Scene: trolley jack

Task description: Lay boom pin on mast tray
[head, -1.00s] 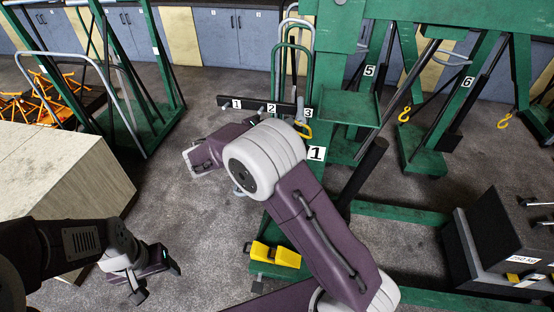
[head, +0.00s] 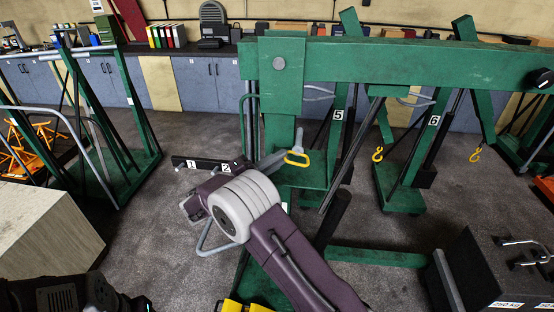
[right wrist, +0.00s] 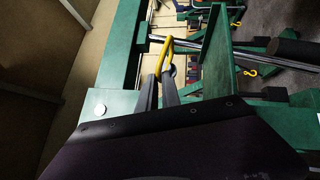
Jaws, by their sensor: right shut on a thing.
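The boom pin shows as a yellow loop handle (head: 297,158); I cannot make out its shaft. My right gripper (head: 286,156) is shut on it. In the right wrist view the yellow loop (right wrist: 166,48) stands out beyond the grey fingers (right wrist: 160,88). The mast tray (head: 312,176) is a green plate on the green mast. In the head view the pin overlaps the tray's left part; I cannot tell whether they touch. Of my left arm, only dark links show at the bottom left; its fingers are out of the frame.
The green boom (head: 400,62) crosses above the tray. A slanting strut (head: 350,150) stands right of the tray. A black weight block (head: 485,275) is at the lower right, and a pale box (head: 45,235) at the lower left.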

